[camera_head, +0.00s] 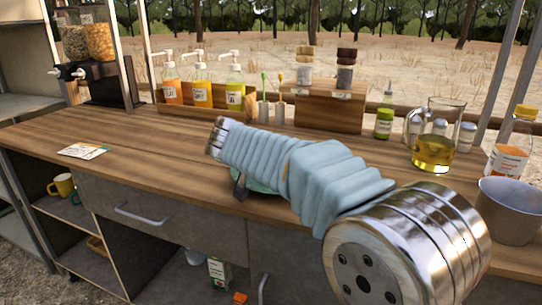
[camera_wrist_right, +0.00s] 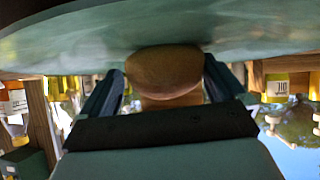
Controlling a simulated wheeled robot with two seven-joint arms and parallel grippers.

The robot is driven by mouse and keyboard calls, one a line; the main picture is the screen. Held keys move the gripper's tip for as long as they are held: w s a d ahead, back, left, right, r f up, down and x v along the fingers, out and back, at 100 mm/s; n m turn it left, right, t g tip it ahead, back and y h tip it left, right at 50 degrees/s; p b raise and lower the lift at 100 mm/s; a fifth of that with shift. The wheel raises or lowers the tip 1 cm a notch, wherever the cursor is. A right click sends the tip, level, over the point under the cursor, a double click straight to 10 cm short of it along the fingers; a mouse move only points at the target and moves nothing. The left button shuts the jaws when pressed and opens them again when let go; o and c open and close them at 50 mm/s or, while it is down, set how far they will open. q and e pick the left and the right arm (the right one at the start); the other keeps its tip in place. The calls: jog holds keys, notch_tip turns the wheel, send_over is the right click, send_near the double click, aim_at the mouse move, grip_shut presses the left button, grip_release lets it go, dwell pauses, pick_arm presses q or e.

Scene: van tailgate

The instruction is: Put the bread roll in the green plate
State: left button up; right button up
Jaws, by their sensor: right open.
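The green plate (camera_wrist_right: 230,30) spans the top of the right wrist view, which looks upside down. The bread roll (camera_wrist_right: 165,72) is brown and rests against the plate's surface. My right gripper (camera_wrist_right: 162,85) is open, with one finger on each side of the roll. Whether the fingers touch the roll is hard to tell. In the head view my right arm covers most of the plate; a green sliver of it (camera_head: 260,187) shows below the arm near the counter's front edge. The roll is hidden there. My left gripper is not in view.
On the wooden counter (camera_head: 140,140) stand a rack of pump bottles (camera_head: 203,95), a jar stand (camera_head: 328,108), a glass jug of yellow liquid (camera_head: 436,140) and a grey pot (camera_head: 508,210) at the right. A card (camera_head: 83,151) lies at the left. The counter's left part is mostly clear.

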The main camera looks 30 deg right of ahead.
jog(key=b+v, duration=0.1)
jog(key=v, duration=1.1)
jog(key=shift+w+r+b, duration=0.1)
jog(key=shift+b, duration=0.25)
